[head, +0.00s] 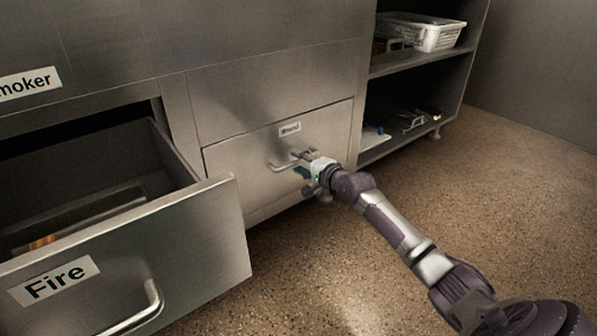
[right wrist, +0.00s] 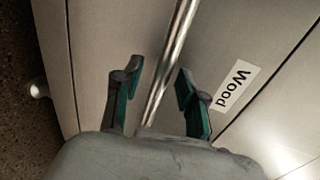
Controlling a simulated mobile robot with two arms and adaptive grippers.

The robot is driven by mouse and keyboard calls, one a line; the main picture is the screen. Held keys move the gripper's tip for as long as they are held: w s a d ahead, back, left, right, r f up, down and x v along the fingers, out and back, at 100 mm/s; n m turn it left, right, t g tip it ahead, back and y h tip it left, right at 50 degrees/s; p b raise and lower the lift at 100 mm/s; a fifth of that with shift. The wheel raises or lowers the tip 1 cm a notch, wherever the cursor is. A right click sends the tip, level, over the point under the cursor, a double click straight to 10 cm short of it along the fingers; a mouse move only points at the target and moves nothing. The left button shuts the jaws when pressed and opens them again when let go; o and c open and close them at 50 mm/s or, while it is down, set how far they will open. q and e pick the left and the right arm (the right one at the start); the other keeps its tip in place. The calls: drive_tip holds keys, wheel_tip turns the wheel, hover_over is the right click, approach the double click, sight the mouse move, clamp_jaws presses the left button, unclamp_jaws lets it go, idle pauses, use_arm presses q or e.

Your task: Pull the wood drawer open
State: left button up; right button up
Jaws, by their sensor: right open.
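The wood drawer (head: 235,163) is a closed steel front in the middle of the head view, with a "Wood" label (head: 289,129) and a bar handle (head: 283,167). My right gripper (head: 303,162) is at the right part of this handle. In the right wrist view my right gripper (right wrist: 153,95) is open, with one green-padded finger on each side of the handle bar (right wrist: 168,62). The bar runs between the fingers, and both appear apart from it. The "Wood" label (right wrist: 235,86) is beside the right finger. My left gripper is not in view.
The Fire drawer (head: 215,235) stands pulled open at the left, jutting out, with a tray inside. Open shelves (head: 420,60) at the right hold a white perforated basket (head: 432,36) and utensils. The speckled floor (head: 480,190) in front is clear.

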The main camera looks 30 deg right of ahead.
drive_tip(key=shift+w+f, duration=0.1)
drive_tip(key=shift+w, duration=0.45)
clamp_jaws()
